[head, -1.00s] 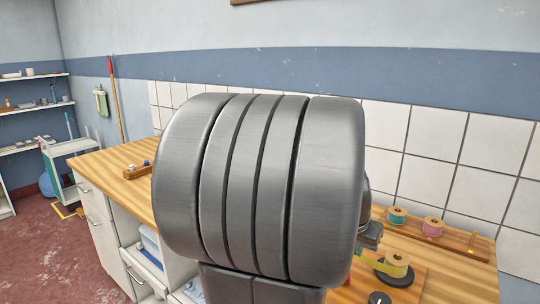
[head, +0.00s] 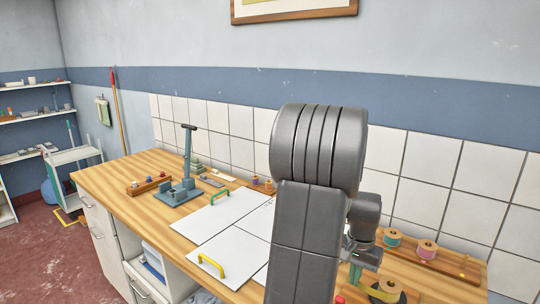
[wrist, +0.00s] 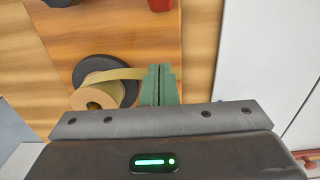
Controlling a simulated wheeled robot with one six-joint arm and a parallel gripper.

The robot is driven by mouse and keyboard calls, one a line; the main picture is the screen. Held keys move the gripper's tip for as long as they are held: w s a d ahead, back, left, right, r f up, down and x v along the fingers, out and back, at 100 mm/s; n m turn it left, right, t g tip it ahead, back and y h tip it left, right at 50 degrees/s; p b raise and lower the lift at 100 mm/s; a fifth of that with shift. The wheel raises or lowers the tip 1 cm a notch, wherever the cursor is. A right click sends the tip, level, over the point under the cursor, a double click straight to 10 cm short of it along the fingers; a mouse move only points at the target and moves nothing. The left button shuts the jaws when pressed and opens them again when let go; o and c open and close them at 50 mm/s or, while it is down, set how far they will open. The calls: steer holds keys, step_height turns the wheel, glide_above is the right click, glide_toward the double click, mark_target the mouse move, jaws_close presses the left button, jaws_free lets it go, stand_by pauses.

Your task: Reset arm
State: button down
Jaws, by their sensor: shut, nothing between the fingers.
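My gripper (wrist: 160,84) is shut and empty, with its green fingers together in the wrist view. It is over the wooden bench top, just right of a yellowish tape roll (wrist: 97,98) on a dark round base (wrist: 112,70). A strip of the tape runs to the fingers' side in the picture; I cannot tell whether it touches them. In the head view my grey arm stands upright at centre right and folds down to the gripper (head: 356,272), near the tape roll (head: 387,287).
White panels with a green handle (head: 219,197) and a yellow handle (head: 211,266) lie on the wooden bench (head: 120,173). A blue-grey stand (head: 178,192) is at the back left. A wooden rack (head: 455,264) holds coloured rolls at right. A tiled wall (head: 420,157) rises behind.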

steer(key=shift+w+d+f+y+p, duration=0.15)
steer(key=shift+y+p, duration=0.15)
steer(key=shift+p, duration=0.4)
steer(key=shift+w+d+f+g+b, duration=0.35)
steer(key=shift+w+f+b, duration=0.2)
steer(key=shift+f, duration=0.2)
step_height(320, 180, up, 10)
steer(key=shift+w+d+r, duration=0.2)
steer(key=shift+w+d, duration=0.1)
steer(key=shift+w, duration=0.1)
